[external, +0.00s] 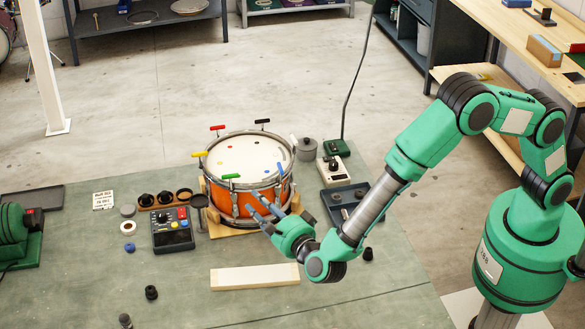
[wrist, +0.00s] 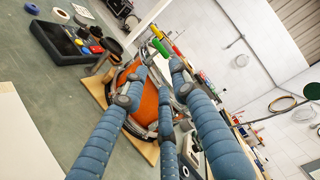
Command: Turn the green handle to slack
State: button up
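The orange snare drum (external: 236,201) stands on a wooden stand with colored T-handles around its rim. The green handle (external: 231,177) is at the drum's front left edge; in the wrist view a green handle (wrist: 160,47) shows beyond the fingertips. My gripper (external: 261,204) is in front of the drum, low by its front side, with blue fingers pointing at it. In the wrist view my gripper (wrist: 160,85) has its three fingers spread apart with nothing between them. It is apart from the green handle.
Yellow (external: 200,154), red (external: 217,128), black (external: 262,121) and blue (external: 281,168) handles ring the drum. A dark control box (external: 173,236) stands left, a dark tray (external: 338,204) right. A pale wooden block (external: 254,277) lies in front.

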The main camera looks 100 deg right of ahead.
aim_at(230, 180)
jog(key=b+x, duration=0.2)
jog(key=x, duration=1.1)
jog(key=shift+w+d, duration=0.1)
grip_shut()
